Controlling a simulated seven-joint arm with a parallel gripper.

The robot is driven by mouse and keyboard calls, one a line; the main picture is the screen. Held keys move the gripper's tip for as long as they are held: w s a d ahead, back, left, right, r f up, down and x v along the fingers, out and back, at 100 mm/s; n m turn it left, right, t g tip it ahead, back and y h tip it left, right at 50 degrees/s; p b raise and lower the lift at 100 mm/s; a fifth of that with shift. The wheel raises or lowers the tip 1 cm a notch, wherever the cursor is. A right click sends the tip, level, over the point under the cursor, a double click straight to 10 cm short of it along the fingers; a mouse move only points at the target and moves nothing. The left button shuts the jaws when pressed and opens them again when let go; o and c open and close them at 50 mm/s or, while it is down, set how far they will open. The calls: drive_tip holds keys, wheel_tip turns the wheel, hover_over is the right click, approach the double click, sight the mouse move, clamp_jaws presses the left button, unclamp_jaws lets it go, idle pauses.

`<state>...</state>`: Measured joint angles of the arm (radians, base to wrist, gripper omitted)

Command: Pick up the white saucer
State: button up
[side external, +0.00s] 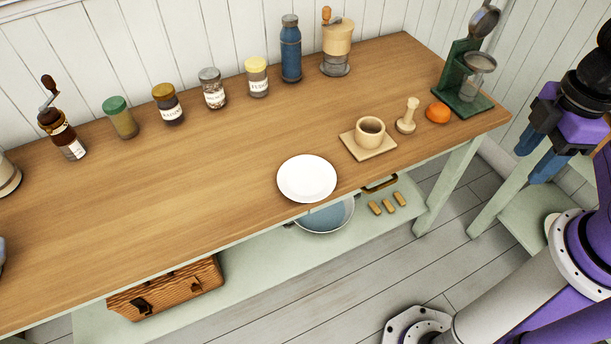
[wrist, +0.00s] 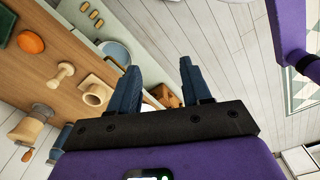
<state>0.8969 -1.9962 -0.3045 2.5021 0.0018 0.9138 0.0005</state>
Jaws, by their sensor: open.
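The white saucer (side external: 306,178) lies flat near the front edge of the wooden table in the side external view. It is round and empty. My gripper (side external: 536,156) is at the right, beyond the table's right end and well apart from the saucer. Its two blue fingers are spread, with nothing between them. In the wrist view my gripper (wrist: 160,66) shows its fingers apart. A small white patch shows low between them there, mostly hidden, and I cannot tell if it is the saucer.
A beige cup (side external: 370,132) stands on a square board (side external: 368,152) right of the saucer. Jars line the back.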

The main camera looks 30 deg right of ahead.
drive_tip(key=shift+f, duration=0.1)
drive_tip(key=shift+c, duration=0.2)
drive_tip(key=m+t+y, duration=0.3)
drive_tip(key=m+t, duration=0.8)
drive_tip(key=m, duration=1.7)
approach(314, 203)
drive_tip(key=x, duration=0.8)
drive_tip(key=shift+w+f, duration=0.15)
drive_tip(key=shift+w, duration=0.05)
drive_tip(key=shift+a, duration=0.1)
